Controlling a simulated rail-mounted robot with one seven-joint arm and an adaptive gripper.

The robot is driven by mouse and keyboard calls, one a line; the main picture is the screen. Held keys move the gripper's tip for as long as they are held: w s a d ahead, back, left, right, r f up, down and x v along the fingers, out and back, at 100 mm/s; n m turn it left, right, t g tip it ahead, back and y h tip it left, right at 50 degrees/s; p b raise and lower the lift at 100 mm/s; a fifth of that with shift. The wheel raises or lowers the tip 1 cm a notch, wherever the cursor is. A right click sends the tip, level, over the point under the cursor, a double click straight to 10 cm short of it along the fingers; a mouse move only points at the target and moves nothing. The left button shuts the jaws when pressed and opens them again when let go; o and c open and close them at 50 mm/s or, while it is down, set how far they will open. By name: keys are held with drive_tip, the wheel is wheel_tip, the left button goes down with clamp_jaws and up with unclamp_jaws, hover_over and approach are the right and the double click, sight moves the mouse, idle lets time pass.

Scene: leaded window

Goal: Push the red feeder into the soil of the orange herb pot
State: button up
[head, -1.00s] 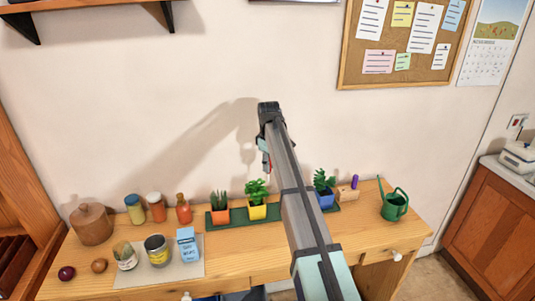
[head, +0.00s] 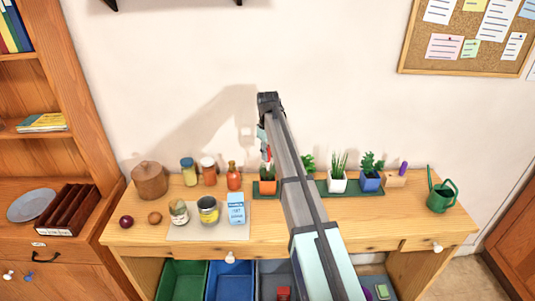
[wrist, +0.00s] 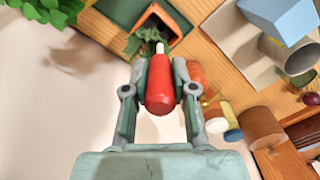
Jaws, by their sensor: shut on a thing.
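My gripper (wrist: 161,83) is shut on the red feeder (wrist: 162,88), with a finger on each side of it. The feeder's pale tip points away from the wrist, towards the orange herb pot (wrist: 175,22) at the top of the wrist view. In the head view the red feeder (head: 268,153) shows beside my arm, just above the orange pot (head: 267,187) at the left of the green tray. The pot's plant is partly hidden behind the feeder and fingers. I cannot tell whether the tip touches the plant or soil.
The green tray (head: 352,191) also holds a white pot (head: 338,185) and a blue pot (head: 369,182); another plant (head: 308,162) is partly behind my arm. Jars and a blue-white carton (head: 236,208) stand left.

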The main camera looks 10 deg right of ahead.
drive_tip(key=shift+f+b, duration=0.9)
drive_tip(key=shift+f, duration=2.05)
drive_tip(key=shift+f+b, duration=0.55)
drive_tip(key=shift+f, duration=1.8)
drive_tip(key=o, duration=0.9)
drive_tip(key=shift+o, duration=0.2)
wheel_tip(320, 180, up, 12)
drive_tip(key=shift+r, duration=0.1)
